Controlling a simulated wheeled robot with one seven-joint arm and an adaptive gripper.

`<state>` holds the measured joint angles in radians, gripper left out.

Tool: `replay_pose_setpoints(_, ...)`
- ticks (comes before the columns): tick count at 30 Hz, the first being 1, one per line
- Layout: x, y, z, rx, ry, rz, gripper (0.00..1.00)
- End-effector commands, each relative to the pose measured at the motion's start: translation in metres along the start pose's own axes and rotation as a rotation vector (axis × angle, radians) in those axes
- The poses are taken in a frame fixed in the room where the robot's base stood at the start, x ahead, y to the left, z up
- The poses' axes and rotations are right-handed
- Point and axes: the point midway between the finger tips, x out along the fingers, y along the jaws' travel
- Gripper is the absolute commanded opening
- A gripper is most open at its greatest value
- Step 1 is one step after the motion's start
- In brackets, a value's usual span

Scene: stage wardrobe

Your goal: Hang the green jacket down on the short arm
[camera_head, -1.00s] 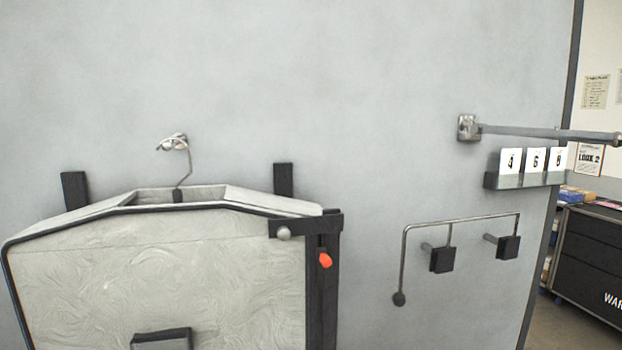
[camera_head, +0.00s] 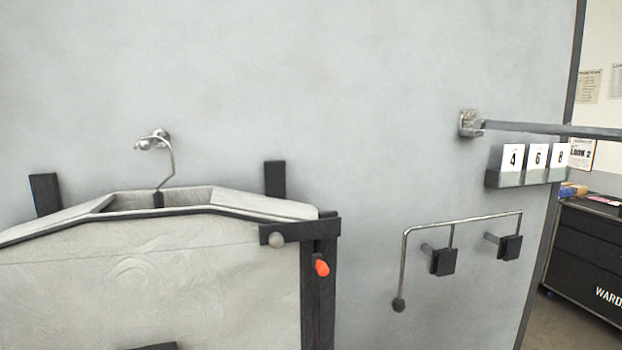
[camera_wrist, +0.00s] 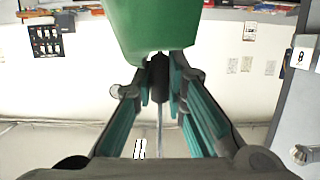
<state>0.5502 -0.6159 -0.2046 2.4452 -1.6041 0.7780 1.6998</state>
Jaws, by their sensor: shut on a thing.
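The green jacket (camera_wrist: 150,25) shows only as a smooth green piece at the top middle of the wrist view. My gripper (camera_wrist: 160,88) is shut on a dark upright piece just below the green, apparently the jacket's hanger neck, with a thin metal rod running down from it. Neither jacket nor gripper shows in the head view. A square metal bar (camera_head: 530,130) sticks out from a wall plate at upper right in the head view, with its far end out of frame. I cannot tell for sure whether this bar is the short arm.
A bent wire rail (camera_head: 460,221) stands off the wall. Number cards (camera_head: 537,156) sit on a ledge (camera_head: 528,179) under the bar. A dark cabinet (camera_head: 585,245) stands beyond.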

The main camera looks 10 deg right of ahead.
Motion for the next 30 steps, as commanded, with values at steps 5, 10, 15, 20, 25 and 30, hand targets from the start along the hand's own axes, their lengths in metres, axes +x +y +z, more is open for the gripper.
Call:
replay_pose_setpoints(5,0.0,-0.013,0.0,-0.001,0.001,0.0,0.0)
replay_pose_setpoints(10,0.0,-0.026,-0.001,-0.002,0.001,-0.001,0.0)
replay_pose_setpoints(15,0.0,-0.038,-0.001,-0.002,0.001,-0.001,0.0)
replay_pose_setpoints(20,0.0,-0.05,0.0,-0.001,0.0,-0.001,0.0)
replay_pose_setpoints(25,0.0,-0.062,-0.001,-0.001,0.001,-0.001,0.0)
replay_pose_setpoints(30,0.0,-0.074,0.0,-0.002,0.001,-0.001,0.0)
